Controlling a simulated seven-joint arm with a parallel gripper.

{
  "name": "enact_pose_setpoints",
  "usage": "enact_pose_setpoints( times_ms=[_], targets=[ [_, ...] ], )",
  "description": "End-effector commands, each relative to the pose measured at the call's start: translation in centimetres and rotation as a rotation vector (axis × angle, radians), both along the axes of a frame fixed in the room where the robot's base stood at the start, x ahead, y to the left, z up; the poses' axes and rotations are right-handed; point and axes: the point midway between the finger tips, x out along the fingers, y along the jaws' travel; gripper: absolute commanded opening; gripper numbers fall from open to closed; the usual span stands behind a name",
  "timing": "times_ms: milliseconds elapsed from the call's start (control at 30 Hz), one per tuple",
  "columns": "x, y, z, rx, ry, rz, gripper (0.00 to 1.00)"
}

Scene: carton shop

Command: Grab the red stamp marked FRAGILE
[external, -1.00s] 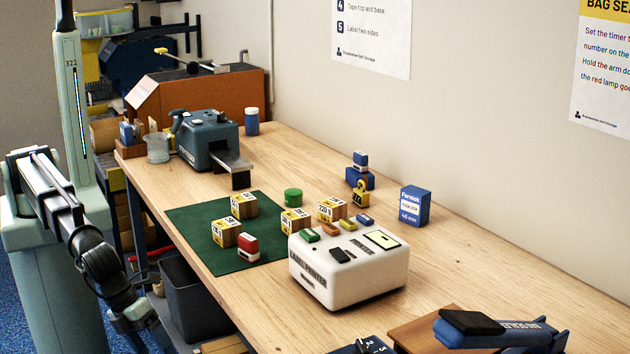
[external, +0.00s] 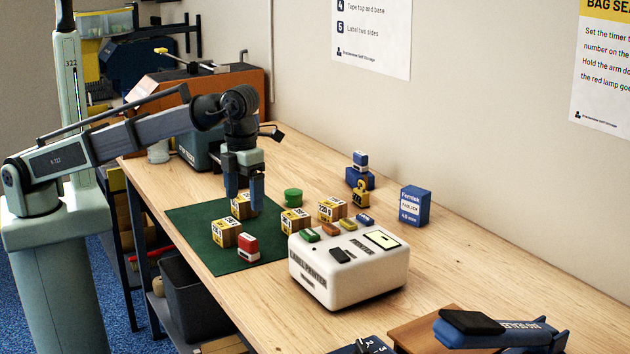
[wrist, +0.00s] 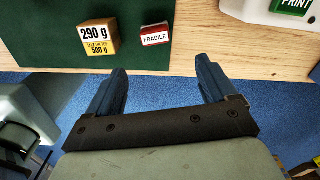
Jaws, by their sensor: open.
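The red stamp (external: 248,246) stands near the front right edge of the green mat; it has a white lower part. In the wrist view the stamp (wrist: 155,36) shows its white FRAGILE label, just beyond the fingertips and roughly between them in the picture. My gripper (external: 244,200) is open and empty, pointing down above the mat; in the external view its fingers overlap the rear block. In the wrist view the two blue fingers of my gripper (wrist: 160,72) stand wide apart, with nothing between them.
A block marked 290 g (wrist: 84,30) sits left of the stamp on the green mat (wrist: 40,56). Several similar blocks (external: 294,221) and a green round tin (external: 293,196) are nearby. The white label printer (external: 348,272) stands close on the right. Bare wood lies in front of the mat.

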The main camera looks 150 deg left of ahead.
Motion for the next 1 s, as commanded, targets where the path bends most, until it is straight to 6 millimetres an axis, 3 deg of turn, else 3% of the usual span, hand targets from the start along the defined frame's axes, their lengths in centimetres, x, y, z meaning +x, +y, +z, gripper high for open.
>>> enact_pose_setpoints(
  times_ms=[133,500,1000],
  targets=[
    [-0.3,0.1,-1.2,-0.005,0.003,-0.004,0.85],
    [-0.3,0.1,-7.1,-0.002,0.001,-0.002,0.85],
    [-0.7,0.4,-10.1,-0.002,0.001,-0.002,0.85]
  ],
)
